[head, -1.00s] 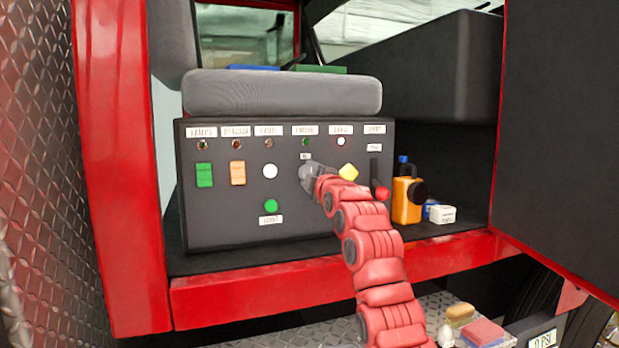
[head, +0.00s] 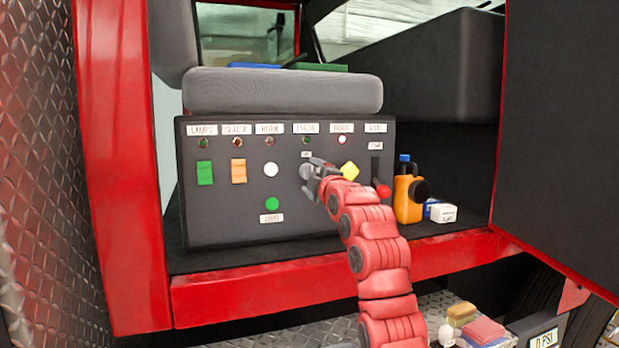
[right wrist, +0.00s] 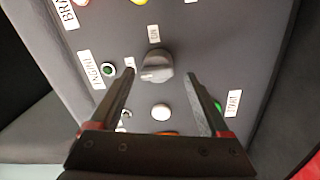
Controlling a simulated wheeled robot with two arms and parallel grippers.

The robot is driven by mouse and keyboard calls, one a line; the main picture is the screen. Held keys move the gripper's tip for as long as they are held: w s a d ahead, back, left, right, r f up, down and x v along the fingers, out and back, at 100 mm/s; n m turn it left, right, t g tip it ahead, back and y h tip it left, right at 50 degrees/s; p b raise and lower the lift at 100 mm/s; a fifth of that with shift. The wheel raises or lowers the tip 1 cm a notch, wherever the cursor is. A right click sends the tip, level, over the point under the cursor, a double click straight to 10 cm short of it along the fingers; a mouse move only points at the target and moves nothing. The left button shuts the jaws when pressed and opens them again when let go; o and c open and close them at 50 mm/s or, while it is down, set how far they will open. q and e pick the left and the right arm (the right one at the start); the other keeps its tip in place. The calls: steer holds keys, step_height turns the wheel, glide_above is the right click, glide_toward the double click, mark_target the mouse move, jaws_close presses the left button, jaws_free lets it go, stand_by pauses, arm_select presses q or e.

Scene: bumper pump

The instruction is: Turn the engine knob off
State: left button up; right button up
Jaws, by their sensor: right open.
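The grey engine knob (head: 307,171) is on the dark control panel (head: 225,218), below the ENGINE label and a small dark green lamp (head: 306,140). In the right wrist view the knob (right wrist: 157,66) shows a pale pointer mark on its face. My right gripper (head: 318,167) is in front of the panel at the knob and partly covers it in the head view. In the right wrist view the right gripper (right wrist: 161,75) is open, with the knob between and just beyond its fingertips. I cannot tell whether a finger touches it. My left gripper is not in view.
Beside the knob are a yellow knob (head: 349,171), a red-tipped lever (head: 383,190), a white button (head: 270,169) and a green button (head: 271,203). An orange bottle (head: 405,192) stands right of the panel. A grey seat cushion (head: 285,92) overhangs the panel top.

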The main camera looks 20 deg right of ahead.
steer(key=s+f+b, duration=0.1)
steer(key=s+b, duration=0.1)
steer(key=s, duration=1.3)
steer(key=shift+d, duration=0.25)
